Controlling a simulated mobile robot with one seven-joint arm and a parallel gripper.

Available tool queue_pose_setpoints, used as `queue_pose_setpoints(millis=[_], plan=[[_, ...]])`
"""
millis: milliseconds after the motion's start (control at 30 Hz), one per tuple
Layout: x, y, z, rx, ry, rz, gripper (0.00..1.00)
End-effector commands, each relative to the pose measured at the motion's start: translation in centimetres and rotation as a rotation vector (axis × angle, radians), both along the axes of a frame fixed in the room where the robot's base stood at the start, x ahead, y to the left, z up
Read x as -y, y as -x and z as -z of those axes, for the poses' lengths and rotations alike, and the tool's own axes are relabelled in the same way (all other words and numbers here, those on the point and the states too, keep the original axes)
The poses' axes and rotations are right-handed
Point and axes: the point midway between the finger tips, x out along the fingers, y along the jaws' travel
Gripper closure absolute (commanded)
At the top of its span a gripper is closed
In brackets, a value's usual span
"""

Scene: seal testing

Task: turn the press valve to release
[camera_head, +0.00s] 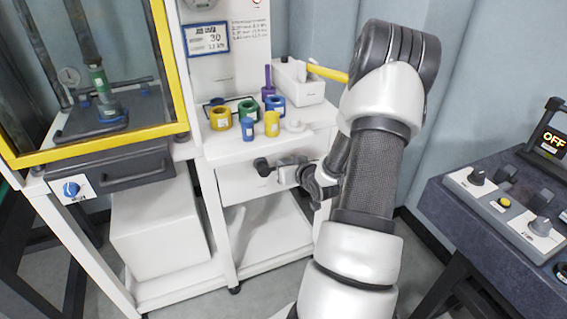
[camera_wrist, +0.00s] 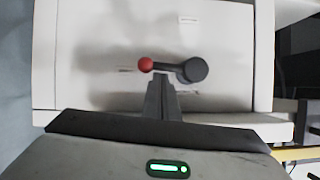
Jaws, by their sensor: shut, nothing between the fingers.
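A lever valve with a round black hub (camera_wrist: 195,69) and a short arm ending in a red ball (camera_wrist: 145,64) is on a white panel in the wrist view. In the head view its dark hub (camera_head: 262,167) shows on the white front below the cart top; the red ball is hidden there. My gripper (camera_head: 279,165) is in front of that panel. In the wrist view the fingers of my gripper (camera_wrist: 160,82) are together and empty, tips at the lever arm between ball and hub. I cannot tell whether they touch it.
A yellow-framed press enclosure (camera_head: 95,152) with a blue knob (camera_head: 72,188) stands at left. Colored rings and cylinders, including a green ring (camera_head: 248,111), sit on the cart top above the valve. A control console (camera_head: 475,215) with an "OFF" display (camera_head: 552,141) is at right.

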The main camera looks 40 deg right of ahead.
Motion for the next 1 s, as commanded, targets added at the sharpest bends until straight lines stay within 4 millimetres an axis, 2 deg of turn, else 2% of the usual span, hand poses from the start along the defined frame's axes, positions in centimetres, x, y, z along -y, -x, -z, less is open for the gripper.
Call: queue_pose_setpoints(millis=[267,667,1000], plan=[[0.5,0.2,0.9,0.034,-0.154,0.003,1.00],[0.7,0.3,3.5,0.124,-0.521,0.003,1.00],[0.1,0.1,5.7,0.200,-0.835,-0.001,1.00]])
